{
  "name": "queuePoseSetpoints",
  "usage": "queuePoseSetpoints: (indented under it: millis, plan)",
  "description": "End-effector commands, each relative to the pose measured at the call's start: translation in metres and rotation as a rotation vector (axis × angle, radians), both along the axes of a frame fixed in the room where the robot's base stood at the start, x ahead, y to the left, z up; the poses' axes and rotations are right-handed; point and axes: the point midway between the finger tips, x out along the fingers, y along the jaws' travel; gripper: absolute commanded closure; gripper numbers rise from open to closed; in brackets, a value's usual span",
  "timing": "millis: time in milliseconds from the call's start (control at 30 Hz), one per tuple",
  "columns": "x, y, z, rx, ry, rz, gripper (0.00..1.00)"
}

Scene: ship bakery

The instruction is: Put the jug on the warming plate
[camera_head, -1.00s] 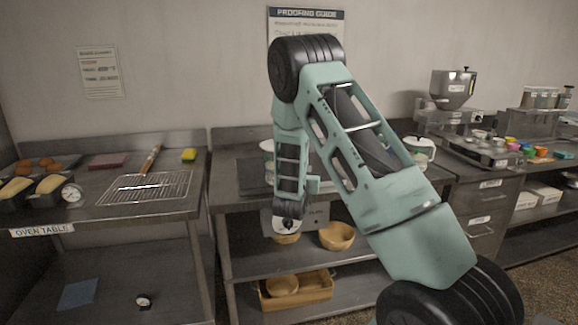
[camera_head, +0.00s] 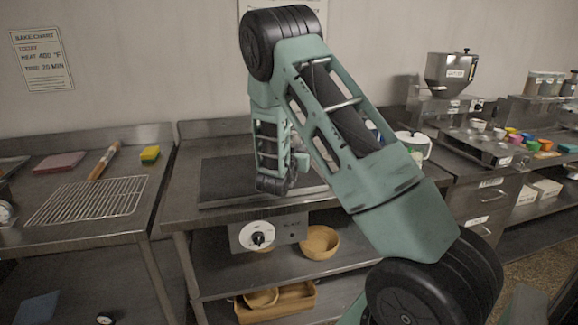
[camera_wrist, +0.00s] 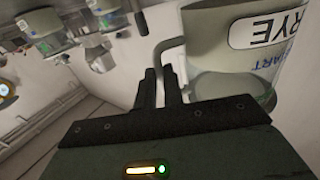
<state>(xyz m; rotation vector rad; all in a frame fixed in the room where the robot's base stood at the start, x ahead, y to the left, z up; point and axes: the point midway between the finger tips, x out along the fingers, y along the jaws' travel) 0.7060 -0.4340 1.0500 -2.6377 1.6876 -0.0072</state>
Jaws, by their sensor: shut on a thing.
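In the wrist view, my gripper (camera_wrist: 163,88) is shut on the handle (camera_wrist: 167,50) of a pale, see-through jug (camera_wrist: 215,60). The jug fills the upper right, and its "RYE" label reads upside down there. In the head view, my arm hides the gripper and most or all of the held jug. The warming plate (camera_head: 222,183) is a dark flat slab on the middle table. A front panel with a white dial (camera_head: 258,235) sits below it. My arm covers the plate's right part, so I cannot tell how far the jug is from it.
A wire rack (camera_head: 88,200), rolling pin (camera_head: 104,160) and yellow sponge (camera_head: 150,154) lie on the left table. A bowl (camera_head: 320,241) is on the lower shelf. A hopper (camera_head: 450,75) and coloured cups stand at right.

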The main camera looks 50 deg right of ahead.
Motion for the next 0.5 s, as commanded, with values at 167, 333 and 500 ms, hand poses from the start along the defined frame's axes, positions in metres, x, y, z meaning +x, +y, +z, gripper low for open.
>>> queuePoseSetpoints:
  millis: [167, 333, 500]
  plan:
    - [0.000, -0.001, -0.015, -0.003, -0.005, 0.000, 1.00]
    - [0.000, 0.000, -0.033, -0.003, -0.003, 0.000, 1.00]
    - [0.000, -0.001, -0.053, -0.003, -0.005, -0.001, 1.00]
